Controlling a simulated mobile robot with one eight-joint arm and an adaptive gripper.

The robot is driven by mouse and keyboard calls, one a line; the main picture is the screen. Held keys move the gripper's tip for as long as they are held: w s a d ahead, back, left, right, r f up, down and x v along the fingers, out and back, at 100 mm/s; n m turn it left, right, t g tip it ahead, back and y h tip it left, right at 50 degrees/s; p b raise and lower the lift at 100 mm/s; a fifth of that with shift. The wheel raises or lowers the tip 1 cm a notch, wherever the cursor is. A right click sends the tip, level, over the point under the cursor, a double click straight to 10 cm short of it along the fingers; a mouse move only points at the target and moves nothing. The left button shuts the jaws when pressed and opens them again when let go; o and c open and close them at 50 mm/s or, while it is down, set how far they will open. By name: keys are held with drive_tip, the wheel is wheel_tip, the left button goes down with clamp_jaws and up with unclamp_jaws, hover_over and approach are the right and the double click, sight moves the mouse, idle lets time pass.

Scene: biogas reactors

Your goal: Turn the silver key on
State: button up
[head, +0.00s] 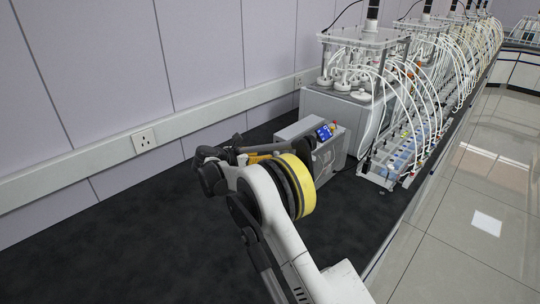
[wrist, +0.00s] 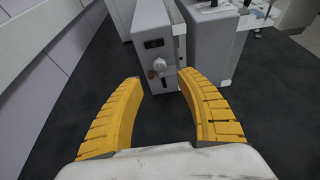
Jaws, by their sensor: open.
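A grey box-shaped unit (wrist: 151,20) stands ahead of my gripper in the wrist view. A small silver knob-like piece (wrist: 160,64), which looks like the silver key, sits on its narrow face, with a small copper-coloured round part (wrist: 151,74) just below left. My gripper (wrist: 160,77) is open, its two yellow fingers apart and pointing towards that face, with nothing between them. The silver piece appears in line with the gap, beyond the fingertips. In the head view the grey unit (head: 333,156) shows a small blue screen; my arm partly covers it and its key side is hidden.
A dark slot or switch (wrist: 154,43) sits above the silver piece. Behind the unit stands a larger grey box (head: 346,109) with bottles and white tubes on top. A rack (head: 388,180) of tubes stands to the right. The black bench in front is clear; a wall runs along the left.

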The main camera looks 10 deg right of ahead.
sight(275, 154)
drive_tip(key=b+x, duration=0.1)
drive_tip(key=x, duration=0.7)
drive_tip(key=shift+w+f+b, duration=0.1)
drive_tip(key=shift+b, duration=0.25)
clamp_jaws()
